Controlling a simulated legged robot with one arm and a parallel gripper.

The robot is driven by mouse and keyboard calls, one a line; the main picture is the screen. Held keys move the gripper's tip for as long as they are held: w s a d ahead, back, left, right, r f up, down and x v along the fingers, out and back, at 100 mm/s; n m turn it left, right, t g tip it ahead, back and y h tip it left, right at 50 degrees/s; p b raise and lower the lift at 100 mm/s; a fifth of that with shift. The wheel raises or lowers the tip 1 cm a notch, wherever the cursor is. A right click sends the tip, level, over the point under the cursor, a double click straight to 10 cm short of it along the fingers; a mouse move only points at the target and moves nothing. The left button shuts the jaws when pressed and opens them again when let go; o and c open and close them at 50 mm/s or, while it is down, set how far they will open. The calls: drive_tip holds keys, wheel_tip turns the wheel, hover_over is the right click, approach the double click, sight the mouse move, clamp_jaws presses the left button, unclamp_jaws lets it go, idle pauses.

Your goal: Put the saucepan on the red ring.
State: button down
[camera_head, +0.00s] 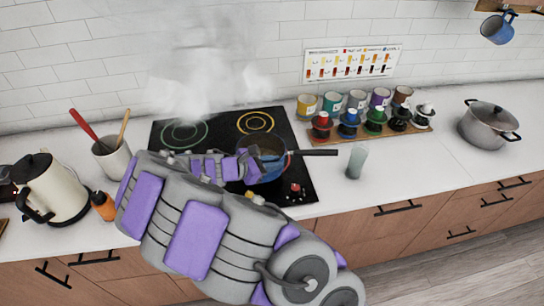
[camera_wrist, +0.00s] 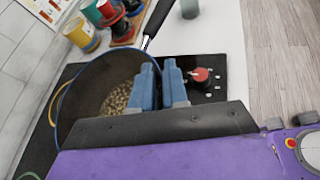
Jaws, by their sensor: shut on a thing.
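The blue saucepan (camera_head: 270,174) is at the right part of the black cooktop, its dark handle pointing right past the cooktop's edge. In the wrist view the saucepan (camera_wrist: 92,80) holds small brown pieces. In the wrist view my gripper's blue fingers (camera_wrist: 161,68) are shut on the saucepan's near rim. I cannot tell whether the pan rests on the cooktop or hangs just above it. No red ring shows; my arm and the pan cover the front of the cooktop.
The cooktop (camera_head: 219,121) has a green ring (camera_head: 184,134) and a yellow ring (camera_head: 255,122) at the back, with steam above. A red knob (camera_head: 295,188) is at front right. A glass (camera_head: 356,162), a bottle rack (camera_head: 375,133) and a grey pot (camera_head: 489,125) stand right; a kettle (camera_head: 55,190) stands left.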

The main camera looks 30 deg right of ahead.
sight(281, 153)
drive_tip(key=w+d, duration=0.2)
drive_tip(key=w, duration=0.1)
drive_tip(key=w+d+b, duration=0.1)
drive_tip(key=w, duration=0.1)
drive_tip(key=shift+w+d+f, duration=0.2)
drive_tip(key=shift+d+f, duration=0.15)
drive_tip(key=shift+f, duration=0.05)
drive_tip(key=shift+w+a+r, duration=0.1)
drive_tip(key=shift+w+a, duration=0.1)
drive_tip(key=shift+w, duration=0.55)
drive_tip(key=f+b, duration=0.1)
drive_tip(key=f, duration=0.1)
drive_tip(key=d+f+b, duration=0.1)
drive_tip(key=shift+f, duration=0.35)
drive_tip(key=c, duration=1.3)
unclamp_jaws()
drive_tip(key=shift+s+a+r, duration=0.1)
drive_tip(key=shift+a, duration=0.25)
drive_tip(key=shift+o, duration=0.8)
drive_tip(key=shift+d, duration=0.1)
